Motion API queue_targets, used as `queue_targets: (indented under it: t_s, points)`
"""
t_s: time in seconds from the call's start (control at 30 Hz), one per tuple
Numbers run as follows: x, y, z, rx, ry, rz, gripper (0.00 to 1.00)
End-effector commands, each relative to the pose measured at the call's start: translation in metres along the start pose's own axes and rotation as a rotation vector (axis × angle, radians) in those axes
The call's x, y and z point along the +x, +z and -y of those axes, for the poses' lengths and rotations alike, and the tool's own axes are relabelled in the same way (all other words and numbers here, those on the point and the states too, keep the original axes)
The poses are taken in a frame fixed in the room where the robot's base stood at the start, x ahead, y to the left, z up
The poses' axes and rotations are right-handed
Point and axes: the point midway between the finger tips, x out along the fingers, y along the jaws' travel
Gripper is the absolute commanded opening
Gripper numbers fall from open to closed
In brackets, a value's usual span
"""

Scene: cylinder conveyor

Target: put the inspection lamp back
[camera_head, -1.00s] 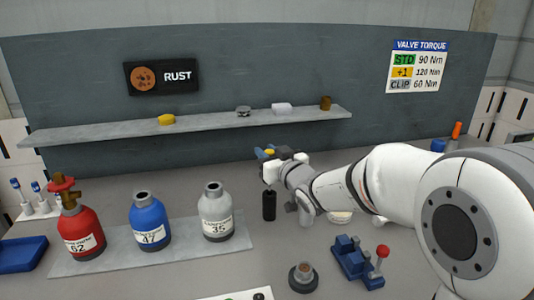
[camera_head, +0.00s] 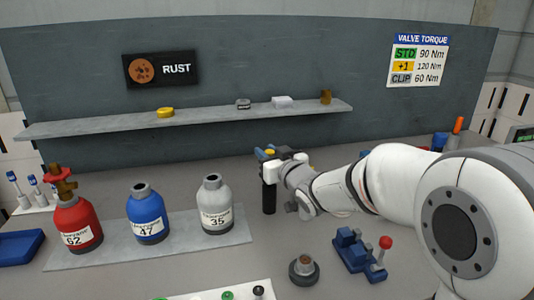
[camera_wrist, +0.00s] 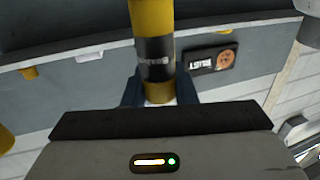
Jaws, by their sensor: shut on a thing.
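My gripper (camera_head: 268,154) is shut on a yellow-and-black cylinder, which I take to be the inspection lamp (camera_wrist: 153,50). In the wrist view it has a black lettered band between yellow parts and sits between the fingers. In the head view a bit of yellow shows at the fingers. A black upright cylinder (camera_head: 269,197) shows directly below the gripper. I cannot tell whether it is the lamp's lower part or a separate holder, nor whether it touches the bench.
Red (camera_head: 77,223), blue (camera_head: 148,215) and grey (camera_head: 214,200) bottles stand on a plate to the left. A blue fixture with a red-knobbed lever (camera_head: 358,254) and a dark round base (camera_head: 303,269) are in front. A shelf (camera_head: 215,117) with small items runs behind.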

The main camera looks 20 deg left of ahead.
Motion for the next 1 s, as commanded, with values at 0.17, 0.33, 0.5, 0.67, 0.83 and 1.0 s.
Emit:
queue_targets:
  t_s: [0.17,0.33,0.5,0.67,0.83,1.0]
  points:
    - [0.000,0.006,0.000,0.000,0.000,-0.001,0.00]
    - [0.000,0.010,0.000,0.000,0.000,-0.001,0.00]
    - [0.000,0.014,0.000,0.000,0.000,-0.001,0.00]
    - [0.000,0.017,0.000,0.000,0.000,-0.001,0.26]
    - [0.000,0.016,0.000,0.000,0.000,-0.001,0.40]
    - [0.000,0.016,0.000,0.000,0.000,0.000,0.50]
